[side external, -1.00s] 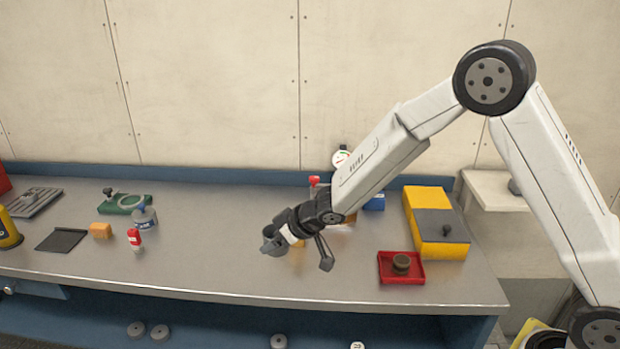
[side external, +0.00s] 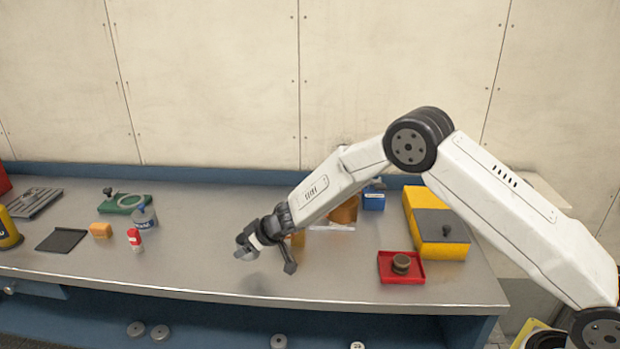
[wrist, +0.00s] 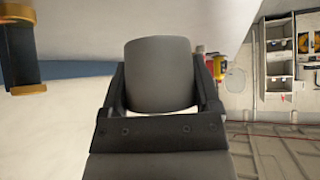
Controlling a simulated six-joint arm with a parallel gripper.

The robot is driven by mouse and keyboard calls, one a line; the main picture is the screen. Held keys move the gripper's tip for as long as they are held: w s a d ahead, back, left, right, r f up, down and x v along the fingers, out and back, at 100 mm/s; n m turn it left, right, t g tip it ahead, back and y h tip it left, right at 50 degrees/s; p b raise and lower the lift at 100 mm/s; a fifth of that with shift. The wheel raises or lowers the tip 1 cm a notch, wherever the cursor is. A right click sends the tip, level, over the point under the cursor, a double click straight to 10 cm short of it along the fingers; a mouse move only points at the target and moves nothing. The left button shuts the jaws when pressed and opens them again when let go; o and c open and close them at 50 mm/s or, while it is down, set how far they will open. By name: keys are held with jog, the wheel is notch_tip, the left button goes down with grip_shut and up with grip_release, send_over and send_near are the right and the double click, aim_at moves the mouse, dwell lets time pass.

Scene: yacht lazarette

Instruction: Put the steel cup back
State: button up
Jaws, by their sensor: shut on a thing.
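My gripper (side external: 252,240) is shut on a grey steel cup (side external: 243,251) and holds it tilted over the middle of the bench. In the wrist view the cup (wrist: 160,76) sits between the two dark fingers, its side facing the camera. Its inside does not show there. A shadow on the bench, below and apart from the cup, shows it is raised. To its left are a red-and-white bottle (side external: 135,240) and a flat black mat (side external: 61,241). I cannot tell which spot is the cup's own place.
Left on the bench (side external: 190,275) are an orange block (side external: 101,230), a green tray (side external: 122,199) and a clear container (side external: 144,215). Right are a red tray (side external: 388,277) with a brown round piece and a yellow box (side external: 424,207). Bench around the cup's left and front is clear.

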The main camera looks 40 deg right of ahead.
aim_at(249, 255)
jog(key=shift+w+f, duration=0.35)
jog(key=shift+w+a+f, duration=0.1)
jog(key=shift+w+f, duration=0.15)
jog(key=shift+f, duration=1.6)
jog(key=shift+f, duration=0.1)
jog(key=o, duration=1.2)
jog(key=shift+s+r, duration=0.25)
jog(key=shift+r, duration=0.15)
jog(key=v, duration=1.1)
